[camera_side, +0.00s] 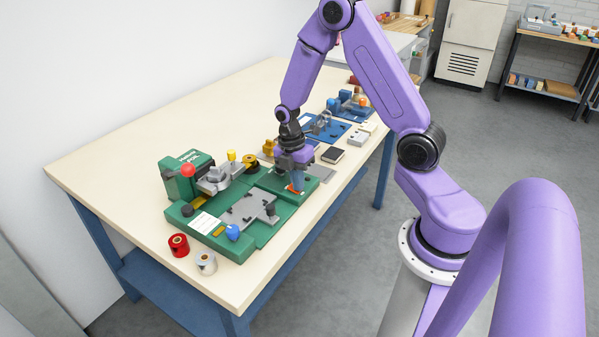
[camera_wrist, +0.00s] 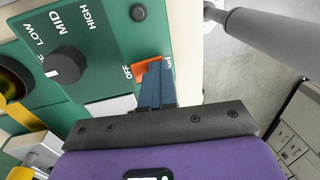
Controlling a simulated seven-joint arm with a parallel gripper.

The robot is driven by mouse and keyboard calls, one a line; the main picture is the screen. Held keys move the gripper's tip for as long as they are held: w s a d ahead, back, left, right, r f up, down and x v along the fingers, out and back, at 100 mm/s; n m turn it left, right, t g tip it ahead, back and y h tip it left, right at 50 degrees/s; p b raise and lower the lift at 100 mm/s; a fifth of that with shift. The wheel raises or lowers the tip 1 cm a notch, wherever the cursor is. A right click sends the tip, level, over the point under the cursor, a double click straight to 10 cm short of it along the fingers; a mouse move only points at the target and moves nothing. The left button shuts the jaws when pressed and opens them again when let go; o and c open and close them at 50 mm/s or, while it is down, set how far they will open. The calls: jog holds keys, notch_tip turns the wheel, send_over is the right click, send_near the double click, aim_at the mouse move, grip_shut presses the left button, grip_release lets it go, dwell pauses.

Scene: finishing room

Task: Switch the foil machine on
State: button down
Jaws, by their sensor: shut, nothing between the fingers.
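The green foil machine (camera_side: 179,212) stands on the table in the side view. Its orange switch (camera_side: 291,188) is at the panel end under my gripper (camera_side: 298,187). In the wrist view the orange switch (camera_wrist: 147,64) sits between the labels OFF on its left and ON on its right. My gripper (camera_wrist: 155,66) is shut and empty, its blue fingertips at the switch and covering part of its right, ON side. I cannot tell whether they touch it or which way the switch is tipped.
A black knob (camera_wrist: 64,66) marked LOW, MID, HIGH is left of the switch. A red spool (camera_side: 178,245) and a silver spool (camera_side: 206,262) stand at the machine's near end. Blue devices (camera_side: 322,127) are farther along the table. The table's left back is clear.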

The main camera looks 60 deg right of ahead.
aim_at(303, 194)
jog(key=shift+w+r, duration=0.25)
jog(key=shift+r, duration=0.15)
notch_tip(303, 194, up, 12)
jog(key=s, duration=0.2)
jog(key=s+a+r+m+t, duration=0.1)
jog(key=s+a+r+m, duration=0.2)
jog(key=s+a, duration=0.75)
jog(key=s+a+m, duration=0.2)
jog(key=s+a, duration=0.2)
jog(key=s, duration=0.6)
jog(key=shift+a+r+t, duration=0.3)
jog(key=shift+r+t, duration=0.05)
jog(key=shift+t, duration=0.05)
dwell(0.8)
